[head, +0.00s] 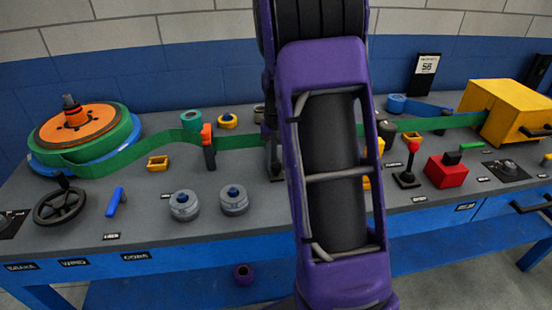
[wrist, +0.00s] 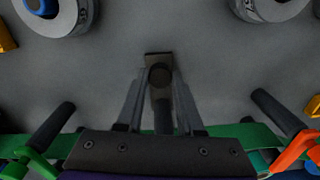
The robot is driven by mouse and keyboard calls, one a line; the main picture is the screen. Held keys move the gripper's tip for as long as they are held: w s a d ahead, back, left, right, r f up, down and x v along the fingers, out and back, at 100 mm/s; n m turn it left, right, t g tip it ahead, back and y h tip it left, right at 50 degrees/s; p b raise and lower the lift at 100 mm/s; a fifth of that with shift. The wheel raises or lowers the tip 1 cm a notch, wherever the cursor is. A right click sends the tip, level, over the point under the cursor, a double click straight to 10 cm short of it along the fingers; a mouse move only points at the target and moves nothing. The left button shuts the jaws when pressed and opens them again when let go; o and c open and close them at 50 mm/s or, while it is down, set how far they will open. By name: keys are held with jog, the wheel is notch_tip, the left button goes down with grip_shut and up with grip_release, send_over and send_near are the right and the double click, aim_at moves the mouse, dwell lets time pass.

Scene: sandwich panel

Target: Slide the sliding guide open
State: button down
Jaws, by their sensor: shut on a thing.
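In the wrist view, a dark grey upright piece with a round knob and a small flat foot, apparently the sliding guide (wrist: 158,75), stands at the middle on the grey panel top. My gripper (wrist: 160,92) has one finger on each side of it and is shut on it. A green strip (wrist: 225,132) runs across behind the gripper's base. In the head view my purple arm hides the gripper and most of this area. A narrow grey part shows just left of the arm, but I cannot tell whether it is guide or finger.
An orange-topped reel (head: 75,128) stands at the left, and a yellow box (head: 505,112) at the right, with the green strip between them. Two grey dials (head: 184,205) (head: 233,200) sit in front. A red-knobbed lever (head: 408,165) and red block (head: 447,171) stand right of my arm.

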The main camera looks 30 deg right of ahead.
jog(key=shift+s+a, duration=0.1)
jog(key=shift+s, duration=0.15)
jog(key=c, duration=0.5)
grip_release()
jog(key=shift+r, duration=0.1)
jog(key=r+p, duration=0.3)
jog(key=r, duration=1.4)
jog(key=shift+d+r, duration=0.15)
jog(key=shift+d, duration=0.05)
